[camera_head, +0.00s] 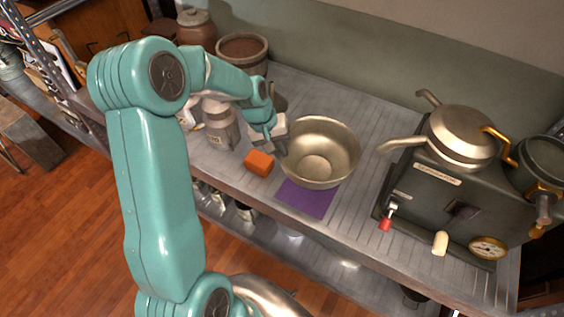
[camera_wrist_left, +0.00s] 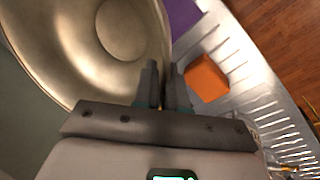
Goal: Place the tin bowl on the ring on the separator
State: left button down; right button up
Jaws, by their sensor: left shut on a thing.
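The tin bowl (camera_head: 318,165) is a wide, shiny metal bowl, mouth up, by the purple mat (camera_head: 306,198) on the metal shelf. My left gripper (camera_head: 281,147) is at the left side of its rim, shut on the rim. In the left wrist view the fingers (camera_wrist_left: 166,90) straddle the edge of the bowl (camera_wrist_left: 90,45). I cannot tell whether the bowl touches the shelf. The separator (camera_head: 445,195) is a dark machine at the right with a lidded metal top (camera_head: 464,136) and spouts. I cannot make out its ring clearly. My right gripper is not in view.
An orange block (camera_head: 259,162) lies just left of the bowl, and also shows in the left wrist view (camera_wrist_left: 208,78). A grey jar (camera_head: 220,126) and brown pots (camera_head: 243,52) stand behind. A strip of bare shelf (camera_head: 364,188) lies between bowl and separator.

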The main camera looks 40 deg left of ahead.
pick_arm(q)
jog(key=shift+x, duration=1.1)
notch_tip(320, 180, down, 5)
jog(key=shift+s+a+r, duration=0.1)
jog(key=shift+a+r, duration=0.1)
jog(key=shift+r, duration=0.05)
jog(key=shift+s, duration=0.1)
jog(key=c, duration=1.6)
grip_release()
jog(key=shift+f, duration=0.25)
jog(key=o, duration=0.4)
jog(key=shift+r, duration=0.1)
